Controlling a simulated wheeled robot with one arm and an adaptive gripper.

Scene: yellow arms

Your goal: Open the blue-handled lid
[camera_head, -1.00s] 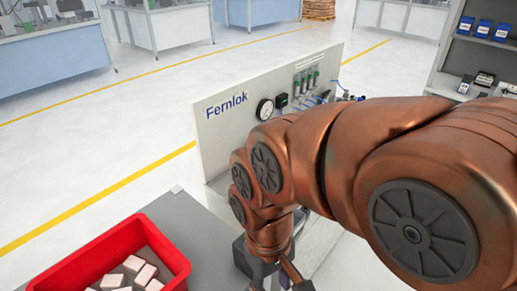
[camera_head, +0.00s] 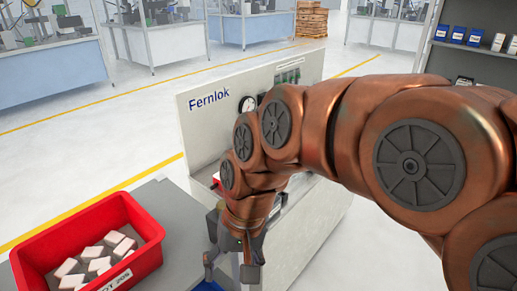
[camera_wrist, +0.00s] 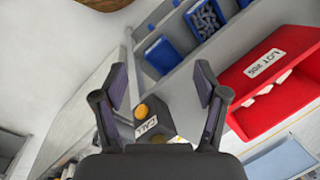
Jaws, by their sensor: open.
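I cannot make out the blue-handled lid for certain. In the wrist view a plain blue item (camera_wrist: 167,57) lies on a grey surface beyond my fingers, and I cannot tell whether it belongs to the lid. In the head view a bit of blue (camera_head: 208,286) shows at the bottom edge below my gripper. My gripper (camera_head: 233,270) points down to the right of the red bin, in front of the Fernlok panel. In the wrist view my gripper (camera_wrist: 161,90) is open, with nothing held between its fingers.
A red bin (camera_head: 141,262) with several pale blocks stands on a grey bench (camera_head: 174,221). The white Fernlok panel (camera_head: 205,128) rises behind my arm. A dark box (camera_wrist: 155,120) with a yellow button shows between my fingers. A blue tray (camera_wrist: 205,18) holds small parts.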

